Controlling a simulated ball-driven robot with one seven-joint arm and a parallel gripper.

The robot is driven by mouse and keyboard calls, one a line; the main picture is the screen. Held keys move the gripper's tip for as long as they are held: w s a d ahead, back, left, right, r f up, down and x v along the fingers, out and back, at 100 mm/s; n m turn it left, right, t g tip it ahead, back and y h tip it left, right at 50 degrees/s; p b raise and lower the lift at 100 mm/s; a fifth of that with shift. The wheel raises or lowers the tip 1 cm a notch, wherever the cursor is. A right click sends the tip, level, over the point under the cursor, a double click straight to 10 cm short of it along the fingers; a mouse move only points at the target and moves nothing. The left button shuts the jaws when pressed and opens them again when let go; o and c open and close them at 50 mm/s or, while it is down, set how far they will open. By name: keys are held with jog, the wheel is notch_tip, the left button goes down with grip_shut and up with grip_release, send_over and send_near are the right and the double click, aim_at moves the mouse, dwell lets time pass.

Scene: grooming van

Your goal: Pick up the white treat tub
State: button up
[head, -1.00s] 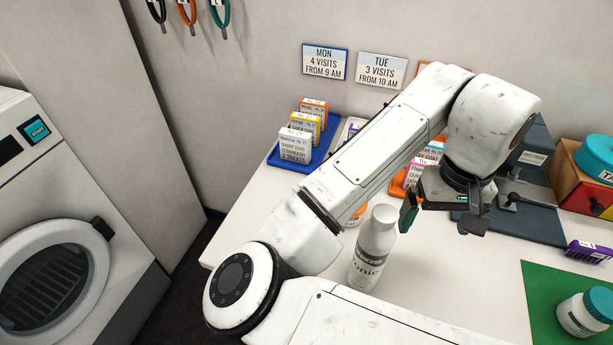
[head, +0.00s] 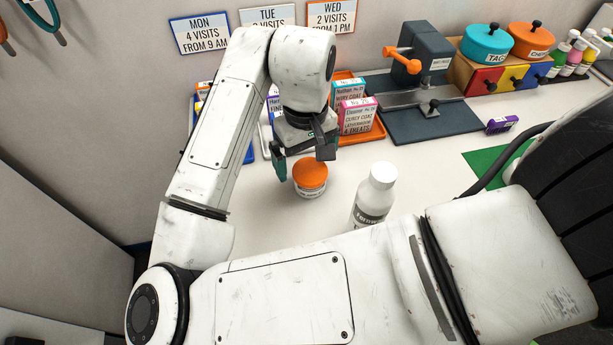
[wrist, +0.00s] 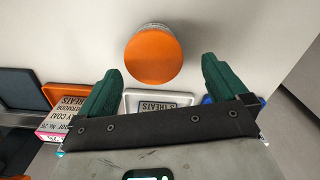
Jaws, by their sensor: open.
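A small white tub with an orange lid (head: 310,175) stands on the white counter in the head view; its label is too small to read. In the wrist view its round orange lid (wrist: 153,55) shows just beyond the fingertips, roughly centred between them. My gripper (head: 304,158) points down near the tub, its green-padded fingers apart and empty. The open fingers also show in the wrist view (wrist: 160,78). The tub looks apart from both fingers. A second white tub with a teal lid, seen earlier on the green mat, is hidden now.
A tall white bottle (head: 373,198) stands right of the tub. Boxes stand in an orange tray (head: 372,136) behind, beside a dark press (head: 425,75). A green mat (head: 484,160) lies right, partly hidden. Bare counter surrounds the tub.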

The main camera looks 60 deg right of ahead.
aim_at(310, 170)
jog(key=shift+s+d+f, duration=0.1)
jog(key=shift+s+f, duration=0.15)
jog(key=shift+f, duration=1.25)
jog(key=shift+s+d+f, duration=0.1)
jog(key=shift+s+f, duration=0.1)
jog(key=shift+f, duration=1.25)
jog(key=shift+c, duration=0.2)
jog(key=c, duration=1)
